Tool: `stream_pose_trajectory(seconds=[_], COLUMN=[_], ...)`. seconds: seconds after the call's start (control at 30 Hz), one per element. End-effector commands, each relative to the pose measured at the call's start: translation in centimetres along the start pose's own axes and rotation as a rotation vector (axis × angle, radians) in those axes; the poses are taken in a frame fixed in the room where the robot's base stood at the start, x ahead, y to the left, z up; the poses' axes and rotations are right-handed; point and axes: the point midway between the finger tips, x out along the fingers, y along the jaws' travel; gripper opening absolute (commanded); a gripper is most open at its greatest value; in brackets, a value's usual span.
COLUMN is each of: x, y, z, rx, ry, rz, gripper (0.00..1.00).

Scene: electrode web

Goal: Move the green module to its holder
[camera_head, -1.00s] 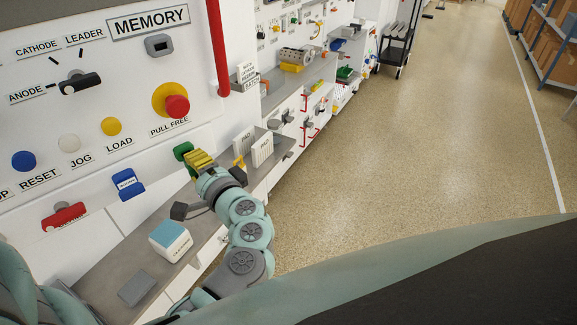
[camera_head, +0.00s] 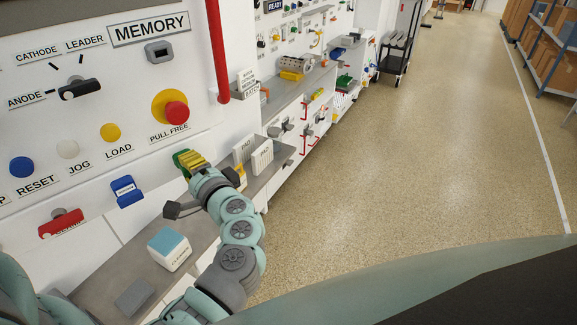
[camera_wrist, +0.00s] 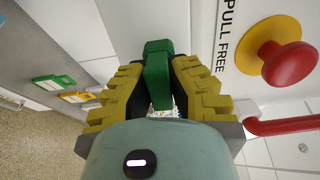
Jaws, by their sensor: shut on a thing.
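The green module (camera_wrist: 157,72) sits between the ribbed yellow fingers of my gripper (camera_wrist: 157,88) in the wrist view. The fingers are shut on it. In the head view, the green module (camera_head: 180,158) shows as a small green piece at the far end of my gripper (camera_head: 190,162), close to the white panel below the PULL FREE label. I cannot tell whether it touches the panel. A blue module (camera_head: 127,191) and a red module (camera_head: 61,224) are on the panel to the left. The green module's holder cannot be made out.
A red and yellow button (camera_head: 176,112) is above my gripper, beside a vertical red pipe (camera_head: 217,50). Two white pad boxes (camera_head: 262,157) stand on the grey shelf to the right. A blue-topped cleaner block (camera_head: 170,249) is on the shelf below. The floor is open at right.

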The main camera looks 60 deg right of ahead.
Motion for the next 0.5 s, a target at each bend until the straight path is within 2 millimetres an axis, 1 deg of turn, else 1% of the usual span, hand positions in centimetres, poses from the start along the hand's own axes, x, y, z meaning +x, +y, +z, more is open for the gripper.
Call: stream_pose_trajectory(seconds=[0.03,0.23,0.5], x=[0.07,0.04,-0.07], y=[0.00,-0.02,0.00], z=[0.06,0.04,-0.01], rx=[0.000,0.000,0.000], ry=[-0.002,-0.001,0.000], rz=[0.000,0.000,0.000], gripper=[0.20,0.41,0.41])
